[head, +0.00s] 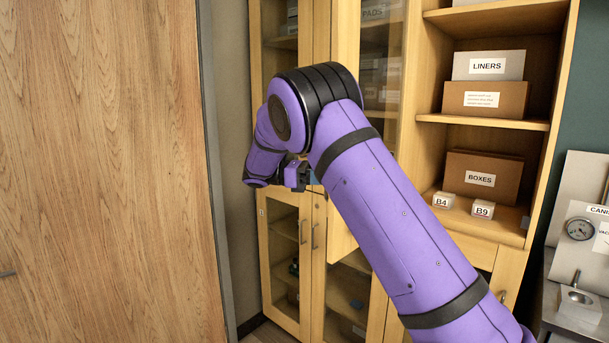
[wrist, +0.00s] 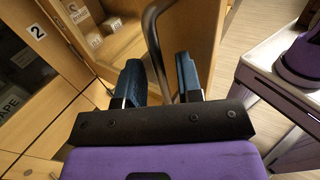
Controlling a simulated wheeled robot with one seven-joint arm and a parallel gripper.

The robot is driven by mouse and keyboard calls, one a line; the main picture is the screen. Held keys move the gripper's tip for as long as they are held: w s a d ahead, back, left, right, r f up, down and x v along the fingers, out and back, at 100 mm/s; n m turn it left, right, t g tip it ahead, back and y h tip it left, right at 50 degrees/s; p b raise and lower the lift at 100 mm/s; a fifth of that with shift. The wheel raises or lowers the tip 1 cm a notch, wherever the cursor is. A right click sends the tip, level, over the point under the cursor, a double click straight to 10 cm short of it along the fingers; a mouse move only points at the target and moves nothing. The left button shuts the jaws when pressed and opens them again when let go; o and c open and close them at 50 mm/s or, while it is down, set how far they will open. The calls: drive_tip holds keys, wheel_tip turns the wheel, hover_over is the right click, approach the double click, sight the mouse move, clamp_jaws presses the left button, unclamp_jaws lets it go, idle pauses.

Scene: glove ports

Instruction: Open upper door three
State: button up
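Upper door three, a wood-framed door (wrist: 202,28), stands partly open in the wrist view, with the shelf interior showing to its left. In the head view, the swung-out wooden door (head: 341,235) is partly hidden behind my purple arm. My gripper (head: 299,176) shows only in part there, and its grip on the handle is hidden.
A door marked 2 (wrist: 37,31) is at the left of the wrist view. Lower glass doors (head: 285,250) stand below in the head view. Open shelves (head: 485,122) with labelled boxes are at right. A large wooden panel (head: 100,170) fills the left.

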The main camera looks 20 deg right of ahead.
drive_tip(key=v, duration=0.9)
drive_tip(key=shift+a, duration=0.35)
drive_tip(key=shift+w+a, duration=0.1)
drive_tip(key=shift+w, duration=0.1)
